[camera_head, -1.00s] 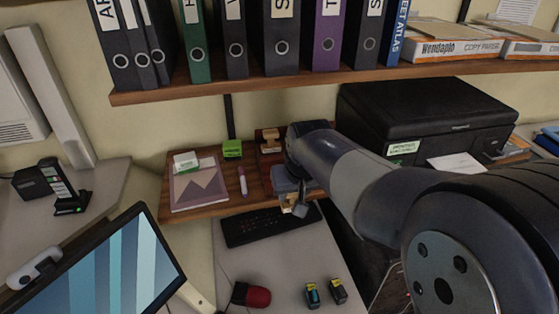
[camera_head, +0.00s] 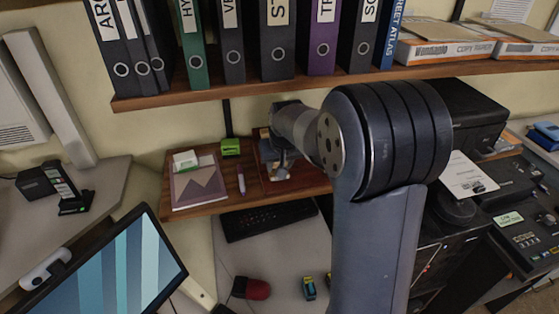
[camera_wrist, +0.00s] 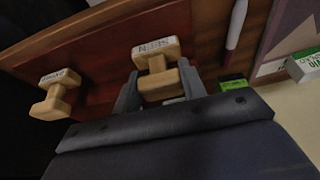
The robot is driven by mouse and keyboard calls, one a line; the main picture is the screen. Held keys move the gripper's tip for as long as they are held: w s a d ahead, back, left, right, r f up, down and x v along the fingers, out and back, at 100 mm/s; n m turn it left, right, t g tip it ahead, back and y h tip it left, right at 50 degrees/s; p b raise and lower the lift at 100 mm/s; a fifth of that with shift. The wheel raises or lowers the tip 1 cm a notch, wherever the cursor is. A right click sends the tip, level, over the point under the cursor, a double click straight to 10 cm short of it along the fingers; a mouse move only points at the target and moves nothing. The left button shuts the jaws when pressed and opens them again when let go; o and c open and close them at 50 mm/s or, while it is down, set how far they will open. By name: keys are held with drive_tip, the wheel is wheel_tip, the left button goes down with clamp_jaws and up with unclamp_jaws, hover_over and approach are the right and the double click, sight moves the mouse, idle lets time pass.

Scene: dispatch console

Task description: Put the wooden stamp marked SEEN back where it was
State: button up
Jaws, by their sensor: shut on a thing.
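My gripper (camera_wrist: 160,88) is shut on a pale wooden stamp (camera_wrist: 156,68) with a waisted shape. The dark lettering on its end face appears upside down and seems to read SEEN. The stamp is over the reddish-brown tray (camera_wrist: 100,55); I cannot tell whether it touches it. A second wooden stamp (camera_wrist: 57,92), also labelled, stands apart to the left in the wrist view, its label too small to read. In the head view my gripper (camera_head: 281,168) is over the tray (camera_head: 310,181) on the wooden shelf, and my arm hides part of it.
Left of the tray are a marker (camera_head: 241,184), a green box (camera_head: 230,147) and a purple album (camera_head: 197,186) with a white-green box (camera_head: 185,160) on it. The binder shelf (camera_head: 230,92) overhangs behind. A black keyboard (camera_head: 268,219) lies in front, below.

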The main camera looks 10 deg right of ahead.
drive_tip(key=shift+f, duration=0.2)
drive_tip(key=o, duration=0.8)
drive_tip(key=shift+s+r, duration=0.1)
drive_tip(key=shift+r, duration=0.45)
drive_tip(key=b+v, duration=0.1)
drive_tip(key=v, duration=1)
drive_tip(key=shift+s+r, duration=0.1)
